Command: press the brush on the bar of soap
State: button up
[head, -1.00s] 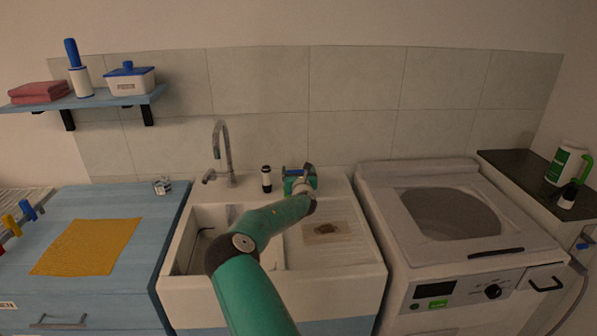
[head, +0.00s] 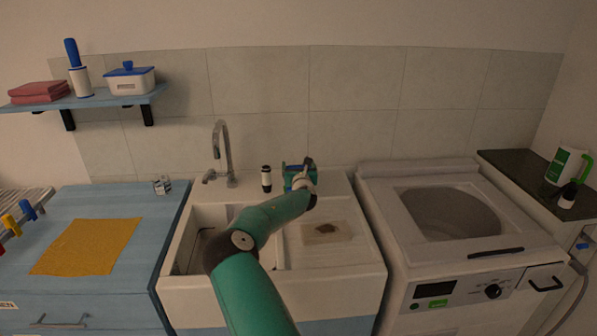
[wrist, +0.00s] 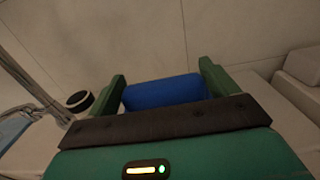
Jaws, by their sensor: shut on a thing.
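My gripper (head: 299,175) is above the back of the sink, to the right of the faucet, with its back to the head camera. In the wrist view, my gripper (wrist: 165,90) has its green fingers on both sides of a blue block-like thing (wrist: 163,92), shut on it. It looks like the brush's back; bristles do not show. I cannot make out the bar of soap in either view; my gripper and arm may hide it.
A pale cloth (head: 327,232) with a brown stain lies on the sink's (head: 275,295) right drainboard. A dark-capped bottle (head: 266,178) stands left of my gripper, beside the faucet (head: 222,150). A washing machine (head: 455,255) stands at right.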

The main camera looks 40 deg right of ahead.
aim_at(299, 166)
jog(key=shift+r, duration=2.5)
